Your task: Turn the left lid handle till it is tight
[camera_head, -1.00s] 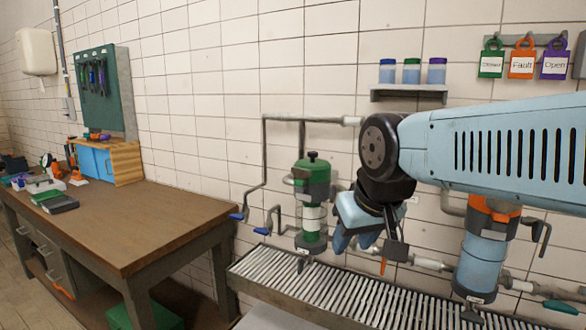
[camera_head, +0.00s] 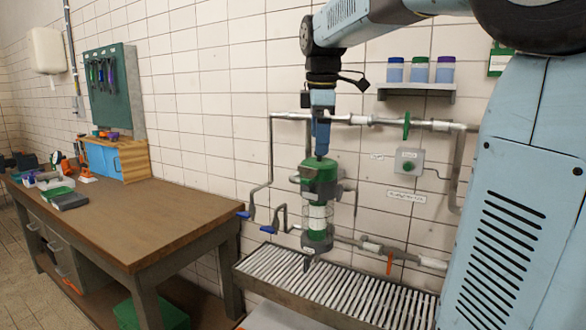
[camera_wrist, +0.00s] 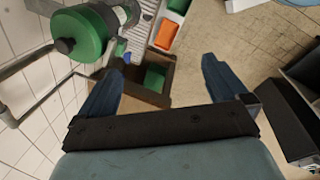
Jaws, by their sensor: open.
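The left filter (camera_head: 317,216) has a clear body with white and green bands and a green lid (camera_head: 320,171). In the wrist view the green lid (camera_wrist: 92,32) is at the upper left, with its round black handle (camera_wrist: 65,45) facing up. My gripper (camera_head: 321,150) points down over the lid in the head view and hides the handle there. In the wrist view my gripper (camera_wrist: 161,68) is open and empty, its blue fingers wide apart. The handle lies outside them, beyond the left finger.
Pipes (camera_head: 268,160) run along the wall beside and behind the filter. A slatted drain tray (camera_head: 335,292) lies below it. A wooden workbench (camera_head: 125,222) stands at the left. A shelf with bottles (camera_head: 416,89) hangs to the right of my gripper.

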